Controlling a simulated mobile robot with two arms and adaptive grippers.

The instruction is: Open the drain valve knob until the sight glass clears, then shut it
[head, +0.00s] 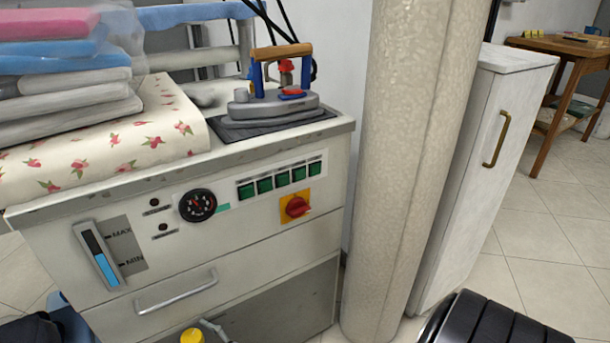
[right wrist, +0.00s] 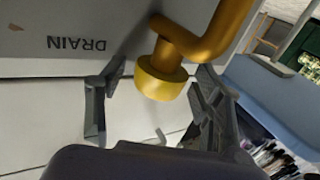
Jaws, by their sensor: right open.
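The sight glass (head: 99,255) is a slanted tube on the cabinet front in the head view. Blue liquid fills its lower part, up to about the MIN mark; above that it is dark. In the right wrist view, a yellow round knob (right wrist: 161,82) sits at the end of a bent yellow pipe (right wrist: 212,40), beside an upside-down DRAIN label (right wrist: 76,44). My right gripper (right wrist: 156,78) is open, with a finger on either side of the knob; I cannot tell whether they touch it. A yellow round part (head: 192,336) shows at the head view's bottom edge. My left gripper is not in view.
The cabinet (head: 235,240) carries an iron (head: 273,100), a floral pad (head: 105,140) and folded laundry (head: 65,75). Its front has a gauge (head: 198,205), a red switch (head: 297,207) and a drawer handle (head: 176,292). A thick column (head: 410,150) stands close on the right.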

